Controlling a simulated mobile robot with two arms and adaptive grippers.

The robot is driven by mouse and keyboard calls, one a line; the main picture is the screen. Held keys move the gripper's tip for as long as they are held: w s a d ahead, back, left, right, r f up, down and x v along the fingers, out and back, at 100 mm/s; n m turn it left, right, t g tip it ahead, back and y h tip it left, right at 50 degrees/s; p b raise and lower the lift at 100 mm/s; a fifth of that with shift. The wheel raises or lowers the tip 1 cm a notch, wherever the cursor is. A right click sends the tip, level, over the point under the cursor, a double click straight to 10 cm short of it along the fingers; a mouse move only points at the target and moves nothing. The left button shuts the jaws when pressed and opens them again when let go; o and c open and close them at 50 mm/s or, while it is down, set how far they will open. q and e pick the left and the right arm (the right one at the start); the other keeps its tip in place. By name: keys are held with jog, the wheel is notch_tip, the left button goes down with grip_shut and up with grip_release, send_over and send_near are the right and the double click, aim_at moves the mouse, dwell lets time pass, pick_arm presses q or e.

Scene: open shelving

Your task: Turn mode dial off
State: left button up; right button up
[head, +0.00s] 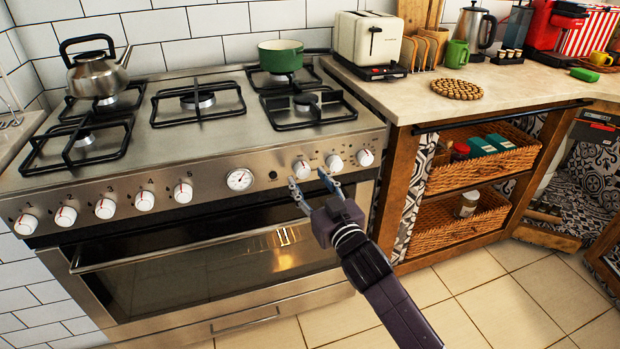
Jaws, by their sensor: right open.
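The stove (200,130) has a steel front panel with a row of white knobs with red marks. Three knobs sit right of the round gauge (240,179): a left one (302,169), a middle one (334,162) and a right one (365,157). I cannot tell which is the mode dial, as the labels are too small to read. My right gripper (307,179) is open and empty, its fingertips just below and in front of the left and middle of these knobs. I cannot tell whether it touches them. My left gripper is out of view.
Numbered knobs (145,201) line the panel's left part. The oven door handle (180,248) runs below the panel. A kettle (95,72) and a green pot (280,57) stand on the hob. A wooden counter unit with baskets (485,165) stands at right. The floor in front is clear.

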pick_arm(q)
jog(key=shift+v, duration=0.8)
pick_arm(e)
jog(key=shift+x, duration=1.2)
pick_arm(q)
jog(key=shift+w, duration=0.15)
pick_arm(e)
jog(key=c, duration=1.2)
jog(key=shift+o, duration=0.2)
jog(key=shift+n+p, duration=0.65)
jog(key=shift+n, duration=0.05)
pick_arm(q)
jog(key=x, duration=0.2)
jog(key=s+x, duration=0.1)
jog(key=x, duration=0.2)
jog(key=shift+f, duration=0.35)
pick_arm(e)
jog(key=o, duration=1.2)
jog(key=shift+c, duration=0.2)
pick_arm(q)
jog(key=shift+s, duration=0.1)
pick_arm(e)
jog(key=shift+s+d, duration=0.1)
